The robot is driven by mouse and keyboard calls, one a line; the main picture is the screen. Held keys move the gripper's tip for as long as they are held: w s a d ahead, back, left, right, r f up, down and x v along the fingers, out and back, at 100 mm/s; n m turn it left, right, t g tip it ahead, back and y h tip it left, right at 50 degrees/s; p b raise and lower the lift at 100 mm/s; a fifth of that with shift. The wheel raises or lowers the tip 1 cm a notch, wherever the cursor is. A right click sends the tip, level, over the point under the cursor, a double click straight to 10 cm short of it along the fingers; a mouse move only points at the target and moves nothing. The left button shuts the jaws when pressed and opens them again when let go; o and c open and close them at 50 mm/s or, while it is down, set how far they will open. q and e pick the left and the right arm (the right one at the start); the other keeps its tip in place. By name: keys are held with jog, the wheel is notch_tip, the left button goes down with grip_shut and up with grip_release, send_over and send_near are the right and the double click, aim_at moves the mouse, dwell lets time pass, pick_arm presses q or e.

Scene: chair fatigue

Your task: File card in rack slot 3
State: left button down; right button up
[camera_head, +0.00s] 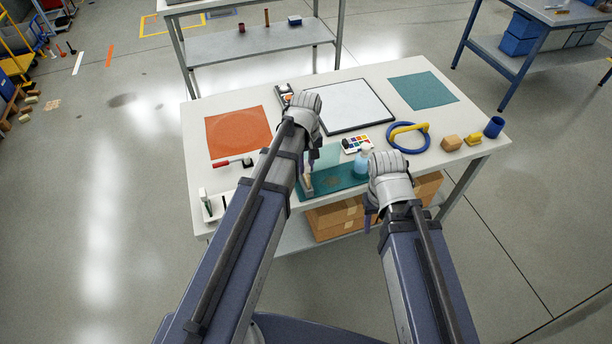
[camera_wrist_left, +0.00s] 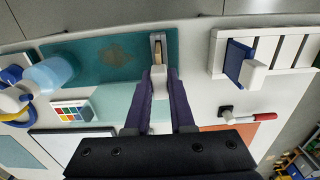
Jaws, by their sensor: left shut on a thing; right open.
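My left gripper (camera_head: 308,170) is shut on a narrow tan and white piece (camera_wrist_left: 158,48), seen nearly edge-on, over the teal mat (camera_wrist_left: 95,58) at the table's front edge. Whether this is the card is hard to tell; the fingers (camera_wrist_left: 161,78) hide part of it. The white slotted rack (camera_wrist_left: 291,52) is to the right in the left wrist view and at the table's front left corner (camera_head: 216,206) in the head view. A blue plate with a white block (camera_wrist_left: 238,58) stands in it. My right gripper (camera_head: 370,215) is open and empty at the table's front edge.
A red-handled tool (camera_head: 232,162) lies between the rack and an orange mat (camera_head: 238,132). A light blue bottle (camera_head: 362,163) and a colour palette (camera_head: 354,143) are right of my left gripper. A blue ring (camera_head: 398,146) lies farther right. A white board (camera_head: 343,104) lies behind.

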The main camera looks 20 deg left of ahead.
pick_arm(q)
jog(key=shift+r, duration=0.15)
jog(key=shift+r+p, duration=1.9)
jog(key=shift+p, duration=0.15)
jog(key=shift+r, duration=0.1)
notch_tip(320, 180, up, 4)
jog(key=p, duration=0.4)
